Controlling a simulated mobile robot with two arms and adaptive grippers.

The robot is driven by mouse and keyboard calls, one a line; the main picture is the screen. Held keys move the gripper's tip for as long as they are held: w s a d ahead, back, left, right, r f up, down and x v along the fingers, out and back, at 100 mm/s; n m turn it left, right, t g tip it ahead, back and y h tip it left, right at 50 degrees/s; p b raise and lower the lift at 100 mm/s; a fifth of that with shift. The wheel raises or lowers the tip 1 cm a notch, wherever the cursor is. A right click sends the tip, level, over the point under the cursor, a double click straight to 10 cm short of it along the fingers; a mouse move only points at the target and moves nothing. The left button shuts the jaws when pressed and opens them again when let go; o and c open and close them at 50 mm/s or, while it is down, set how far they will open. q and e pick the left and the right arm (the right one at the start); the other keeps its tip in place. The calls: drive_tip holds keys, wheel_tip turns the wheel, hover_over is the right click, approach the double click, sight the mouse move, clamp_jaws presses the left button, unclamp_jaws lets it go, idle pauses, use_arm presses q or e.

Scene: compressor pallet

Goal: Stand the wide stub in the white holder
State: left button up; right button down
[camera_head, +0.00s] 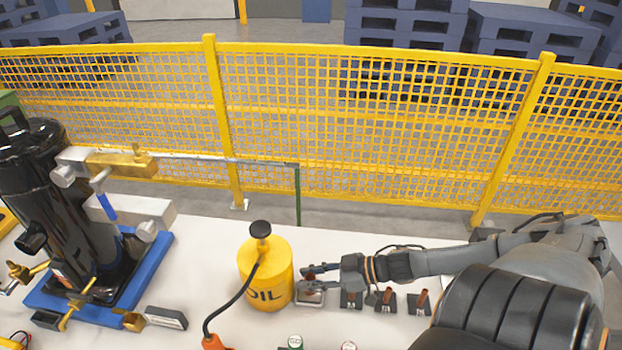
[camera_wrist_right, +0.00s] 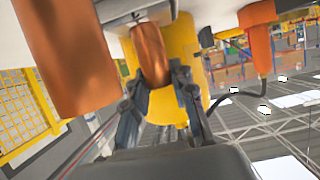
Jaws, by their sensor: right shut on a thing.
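My right gripper (camera_head: 307,278) is beside the oil can, over a small pale-edged holder (camera_head: 312,299). Its fingers are shut on a copper stub (camera_wrist_right: 151,55), which also shows small and reddish between the fingers in the head view. Whether the stub touches the holder is hidden by the fingers. In the right wrist view the gripper (camera_wrist_right: 160,88) has one finger on each side of the stub. A second copper stub (camera_wrist_right: 68,55) looms large at the left there. My left gripper is not in view.
A yellow oil can (camera_head: 265,275) stands just left of the gripper. Dark holders with copper stubs (camera_head: 387,296) (camera_head: 422,299) stand to the right. A black compressor (camera_head: 45,200) on a blue base is at the left. A yellow fence (camera_head: 380,120) runs behind the table.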

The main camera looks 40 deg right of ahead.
drive_tip(key=shift+f+b, duration=0.3)
drive_tip(key=shift+f, duration=0.15)
drive_tip(key=c, duration=1)
unclamp_jaws()
drive_tip(key=shift+s+d, duration=0.1)
drive_tip(key=shift+v, duration=3.6)
